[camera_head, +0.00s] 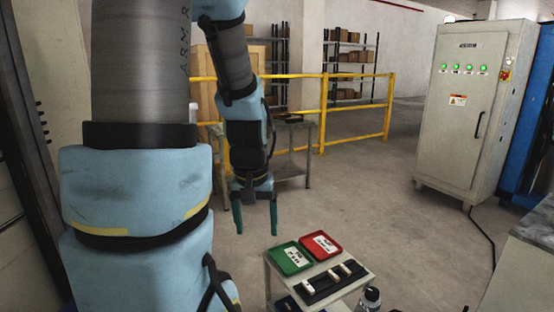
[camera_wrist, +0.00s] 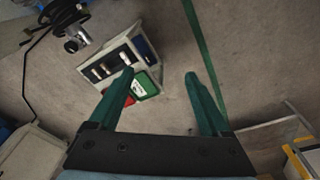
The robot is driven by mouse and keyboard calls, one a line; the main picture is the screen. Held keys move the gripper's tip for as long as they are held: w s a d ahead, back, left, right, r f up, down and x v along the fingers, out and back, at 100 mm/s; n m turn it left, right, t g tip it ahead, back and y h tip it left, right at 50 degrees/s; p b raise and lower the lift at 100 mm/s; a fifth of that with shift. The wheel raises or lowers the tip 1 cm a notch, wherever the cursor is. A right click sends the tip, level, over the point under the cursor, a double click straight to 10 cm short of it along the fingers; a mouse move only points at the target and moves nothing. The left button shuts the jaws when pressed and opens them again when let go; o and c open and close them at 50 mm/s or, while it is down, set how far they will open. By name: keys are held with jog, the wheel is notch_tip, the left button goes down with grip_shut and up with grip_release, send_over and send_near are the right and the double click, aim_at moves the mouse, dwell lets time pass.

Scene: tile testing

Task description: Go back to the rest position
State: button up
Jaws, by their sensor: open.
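My gripper (camera_head: 256,217) hangs from my arm with its two teal fingers pointing down and spread apart, with nothing between them. In the head view it is up and to the left of a small white stand (camera_head: 354,283). In the wrist view my gripper (camera_wrist: 161,74) is open over bare floor, with the stand to the left. On the stand are a green tray (camera_head: 291,258), a red tray (camera_head: 321,245) and a dark holder (camera_head: 322,291) with several light tiles in it. My arm hides part of the left of the room.
A metal table (camera_head: 291,156) stands behind my gripper, before a yellow railing (camera_head: 323,110). A grey control cabinet (camera_head: 467,113) is at the right. The middle floor is clear.

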notch_tip(320, 180, up, 18)
jog(key=s+a+p, duration=0.2)
jog(key=p, duration=1.6)
jog(key=shift+s+r, duration=0.2)
jog(key=shift+r, duration=0.05)
